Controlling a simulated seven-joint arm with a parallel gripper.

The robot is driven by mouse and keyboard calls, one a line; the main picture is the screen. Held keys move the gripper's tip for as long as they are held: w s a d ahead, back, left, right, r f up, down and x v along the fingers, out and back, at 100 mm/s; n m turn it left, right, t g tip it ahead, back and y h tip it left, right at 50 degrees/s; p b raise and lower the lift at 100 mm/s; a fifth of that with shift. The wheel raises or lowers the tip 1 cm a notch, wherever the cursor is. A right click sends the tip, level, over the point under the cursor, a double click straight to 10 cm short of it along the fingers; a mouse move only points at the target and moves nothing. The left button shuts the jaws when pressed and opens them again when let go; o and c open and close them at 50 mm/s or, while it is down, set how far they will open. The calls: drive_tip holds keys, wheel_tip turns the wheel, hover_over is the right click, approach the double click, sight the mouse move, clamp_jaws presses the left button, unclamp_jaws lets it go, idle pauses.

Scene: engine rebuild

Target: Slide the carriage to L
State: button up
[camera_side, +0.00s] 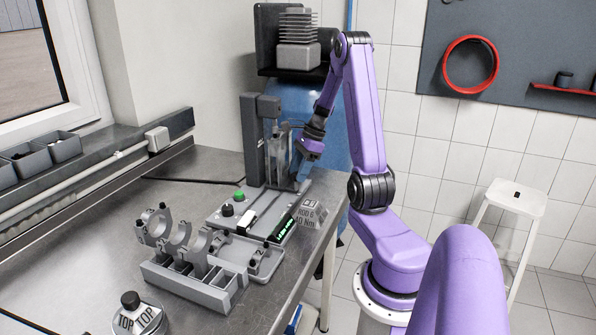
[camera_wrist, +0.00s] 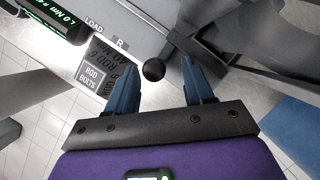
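A black ball knob (camera_wrist: 153,70) shows in the wrist view, close to the printed letter R and the word LOAD on a grey machine surface. The carriage's body is not clearly distinguishable, and I cannot read a separate L mark. My gripper (camera_wrist: 160,66) is open, with one blue finger on either side of the knob in the picture; I cannot tell whether either touches it. In the side view my gripper (camera_side: 304,166) is low at the right side of the grey test machine (camera_side: 254,140), beside its clear guard. The knob is not distinct there.
The machine's base (camera_side: 225,212) has a green button, a black knob and a lit display (camera_side: 284,229). A rod bolts sign (camera_side: 310,212) stands near the bench edge.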

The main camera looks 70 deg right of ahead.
drive_tip(key=shift+a, duration=0.15)
drive_tip(key=v, duration=1.7)
drive_tip(key=shift+r, duration=0.15)
drive_tip(key=w+a+f+n+g, duration=0.2)
drive_tip(key=w+a+n, duration=0.1)
drive_tip(key=a+n, duration=0.8)
drive_tip(key=w+a+f+n+g, duration=0.25)
drive_tip(key=a+n, duration=0.35)
drive_tip(key=a, duration=1)
drive_tip(key=s+a+f+n+h, duration=0.1)
drive_tip(key=s+a+f+n, duration=0.1)
drive_tip(key=s+a+n, duration=0.5)
drive_tip(key=s+a+f+n+t+h, duration=0.1)
drive_tip(key=s+a+f+n, duration=0.1)
drive_tip(key=s+a+n, duration=0.6)
drive_tip(key=s+n, duration=0.3)
drive_tip(key=n, duration=0.4)
drive_tip(key=shift+a+f+n+h, duration=0.2)
drive_tip(key=shift+f+n+h, duration=0.1)
drive_tip(key=shift+f, duration=0.1)
